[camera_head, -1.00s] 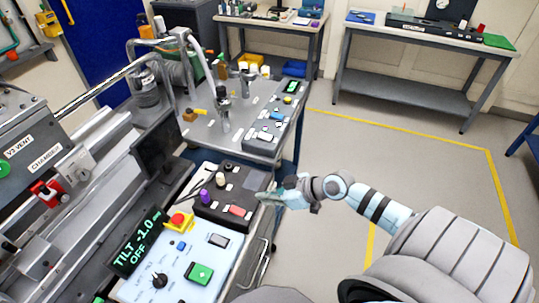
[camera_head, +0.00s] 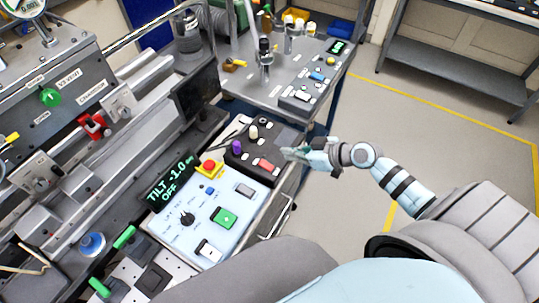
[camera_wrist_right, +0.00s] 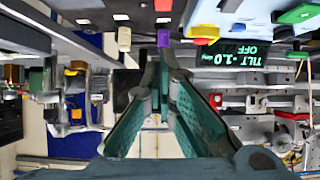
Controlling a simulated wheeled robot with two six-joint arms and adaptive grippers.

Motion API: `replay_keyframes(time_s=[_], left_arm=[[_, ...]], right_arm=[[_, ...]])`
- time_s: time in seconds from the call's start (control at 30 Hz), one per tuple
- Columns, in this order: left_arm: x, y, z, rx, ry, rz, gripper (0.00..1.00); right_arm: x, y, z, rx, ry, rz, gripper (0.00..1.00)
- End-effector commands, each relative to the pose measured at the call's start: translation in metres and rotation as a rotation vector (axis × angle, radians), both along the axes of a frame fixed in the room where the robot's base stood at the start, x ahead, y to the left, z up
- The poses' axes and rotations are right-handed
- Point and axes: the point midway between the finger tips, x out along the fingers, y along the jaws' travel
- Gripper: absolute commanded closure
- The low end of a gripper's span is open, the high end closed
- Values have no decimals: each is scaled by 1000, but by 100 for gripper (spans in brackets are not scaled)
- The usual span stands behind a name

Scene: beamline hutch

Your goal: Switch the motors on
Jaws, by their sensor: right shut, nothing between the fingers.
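The light-blue control panel (camera_head: 208,233) lies low in the head view. It carries a green switch (camera_head: 223,218), a white rocker (camera_head: 207,251), a grey rocker (camera_head: 244,190), a black knob (camera_head: 187,218), a blue button (camera_head: 209,190) and a red stop button (camera_head: 209,167) on a yellow base. A display (camera_head: 168,183) reads "TILT -1.0" and "OFF". Which control is for the motors is too small to read. My right gripper (camera_head: 290,153) is shut and empty at the right edge of a black box, above and right of the panel. My left gripper is out of view.
The black box (camera_head: 236,163) has a purple knob (camera_head: 237,147) and a red rocker (camera_head: 266,165). The purple knob shows beyond my fingertips in the right wrist view (camera_wrist_right: 163,38). A grey bench (camera_head: 285,105) with more controls stands behind. The floor to the right is clear.

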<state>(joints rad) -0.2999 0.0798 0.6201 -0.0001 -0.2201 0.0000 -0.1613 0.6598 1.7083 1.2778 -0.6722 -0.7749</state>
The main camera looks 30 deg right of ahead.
Motion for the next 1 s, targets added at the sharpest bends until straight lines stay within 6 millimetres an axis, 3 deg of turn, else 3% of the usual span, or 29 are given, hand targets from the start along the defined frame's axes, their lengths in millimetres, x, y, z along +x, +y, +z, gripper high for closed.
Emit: replay_keyframes(time_s=[0.4, 0.63, 1.0], left_arm=[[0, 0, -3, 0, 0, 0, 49], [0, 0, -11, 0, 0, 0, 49], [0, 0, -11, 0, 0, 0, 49]], right_arm=[[63, 40, -47, 6, 1, 1, 100], [67, 41, -81, 2, 2, 1, 100], [67, 41, -85, 0, 0, 1, 100]])
